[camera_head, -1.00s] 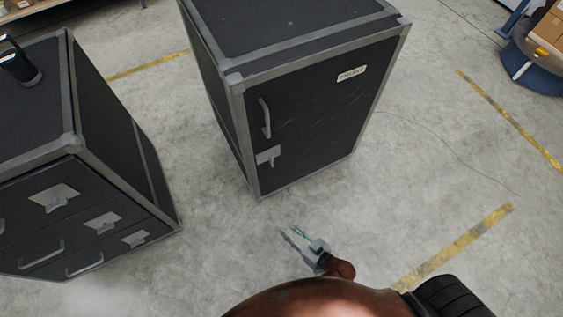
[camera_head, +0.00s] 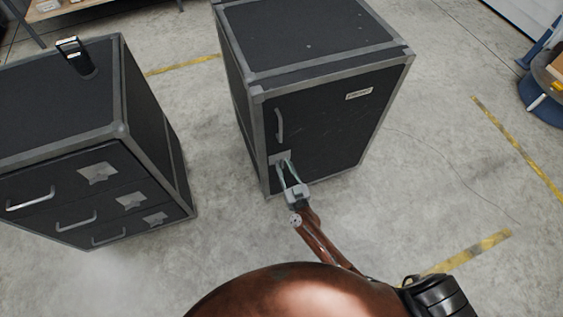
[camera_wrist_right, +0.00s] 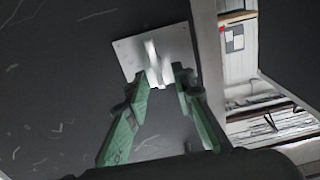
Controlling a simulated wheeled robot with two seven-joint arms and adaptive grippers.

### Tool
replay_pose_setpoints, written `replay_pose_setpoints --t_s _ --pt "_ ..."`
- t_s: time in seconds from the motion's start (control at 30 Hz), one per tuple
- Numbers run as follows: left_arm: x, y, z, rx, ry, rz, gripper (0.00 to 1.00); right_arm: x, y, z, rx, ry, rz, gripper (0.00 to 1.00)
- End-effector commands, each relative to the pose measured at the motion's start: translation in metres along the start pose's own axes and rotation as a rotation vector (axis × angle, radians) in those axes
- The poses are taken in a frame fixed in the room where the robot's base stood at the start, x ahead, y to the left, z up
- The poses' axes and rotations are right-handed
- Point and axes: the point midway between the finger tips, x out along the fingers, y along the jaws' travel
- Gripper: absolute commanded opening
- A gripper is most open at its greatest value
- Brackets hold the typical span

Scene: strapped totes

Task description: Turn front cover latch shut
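The black case with grey edging has a front cover (camera_head: 325,125) that looks closed. Its latch (camera_head: 279,157), a grey plate with a raised turning piece, sits low near the cover's left edge, below the bar handle (camera_head: 279,125). My right gripper (camera_head: 285,164) is at the latch and partly hides it. In the right wrist view, the latch plate (camera_wrist_right: 126,54) is just ahead of the green fingers. The right gripper (camera_wrist_right: 160,76) is open, with its fingertips either side of the raised piece (camera_wrist_right: 154,66); I cannot tell whether they touch it. My left gripper is not in view.
A second black case (camera_head: 122,131) with drawers, handles and star-shaped latches stands at the left, with a dark device (camera_head: 75,57) on top. Bare concrete floor (camera_head: 440,165) with yellow lines is free at the right. A blue round base (camera_head: 541,100) stands far right.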

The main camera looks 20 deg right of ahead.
Motion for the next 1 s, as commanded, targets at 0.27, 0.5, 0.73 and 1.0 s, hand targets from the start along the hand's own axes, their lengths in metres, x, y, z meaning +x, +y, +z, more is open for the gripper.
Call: replay_pose_setpoints --t_s 0.27,0.5,0.73,1.0 --pt "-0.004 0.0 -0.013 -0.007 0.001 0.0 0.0 0.02 0.001 0.0 0.001 -0.001 0.001 0.23" --pt "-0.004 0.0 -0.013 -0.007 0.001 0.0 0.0 0.021 0.0 -0.001 0.001 0.0 0.0 0.23" --pt "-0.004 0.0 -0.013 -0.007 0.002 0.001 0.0 0.02 0.0 0.0 0.001 0.0 0.0 0.07" --pt "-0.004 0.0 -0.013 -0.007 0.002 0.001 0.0 0.02 0.0 0.0 0.001 0.0 0.0 0.0"
